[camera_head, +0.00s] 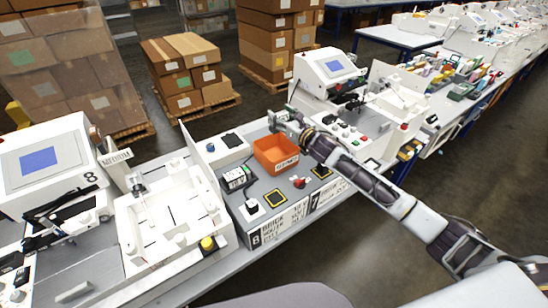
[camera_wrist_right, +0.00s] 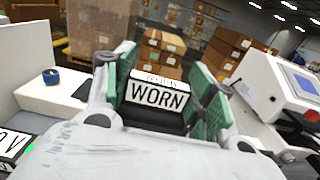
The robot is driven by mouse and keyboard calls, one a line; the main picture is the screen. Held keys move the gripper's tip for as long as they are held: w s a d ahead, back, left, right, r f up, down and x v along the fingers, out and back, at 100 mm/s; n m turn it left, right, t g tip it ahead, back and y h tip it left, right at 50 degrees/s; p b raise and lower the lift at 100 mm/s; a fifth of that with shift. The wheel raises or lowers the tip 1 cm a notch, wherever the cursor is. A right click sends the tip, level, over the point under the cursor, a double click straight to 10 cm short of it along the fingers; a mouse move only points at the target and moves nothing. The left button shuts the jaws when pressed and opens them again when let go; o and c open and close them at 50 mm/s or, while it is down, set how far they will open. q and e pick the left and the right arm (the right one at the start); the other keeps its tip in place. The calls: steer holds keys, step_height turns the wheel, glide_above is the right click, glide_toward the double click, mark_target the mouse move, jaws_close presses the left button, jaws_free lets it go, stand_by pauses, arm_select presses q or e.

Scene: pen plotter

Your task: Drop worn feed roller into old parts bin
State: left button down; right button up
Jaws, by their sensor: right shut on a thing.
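The worn feed roller (camera_wrist_right: 158,92) shows in the right wrist view as a dark part with a white label reading WORN. My right gripper (camera_wrist_right: 165,100) is shut on it, with green finger pads on both sides. In the head view my right gripper (camera_head: 284,119) is above the back edge of the orange bin (camera_head: 277,153), which has a white label on its front. The roller itself cannot be made out in the head view. The bin's label is too small to read surely. My left gripper is not in view.
A plotter with a screen (camera_head: 331,66) stands just right of the bin, another (camera_head: 42,160) at far left. The grey bench (camera_head: 235,200) holds yellow-framed squares, a red knob (camera_head: 299,182) and a small rack (camera_head: 237,178). Stacked cartons (camera_head: 185,70) stand behind.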

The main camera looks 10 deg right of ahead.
steer(key=shift+f+b, duration=1.6)
steer(key=shift+f, duration=0.4)
steer(key=o, duration=1.1)
steer(key=shift+o, duration=0.2)
steer(key=shift+s, duration=0.15)
steer(key=shift+s+d+f, duration=0.1)
steer(key=shift+s+d, duration=0.2)
steer(key=shift+s, duration=0.3)
steer(key=v, duration=1)
steer(key=shift+s, duration=0.2)
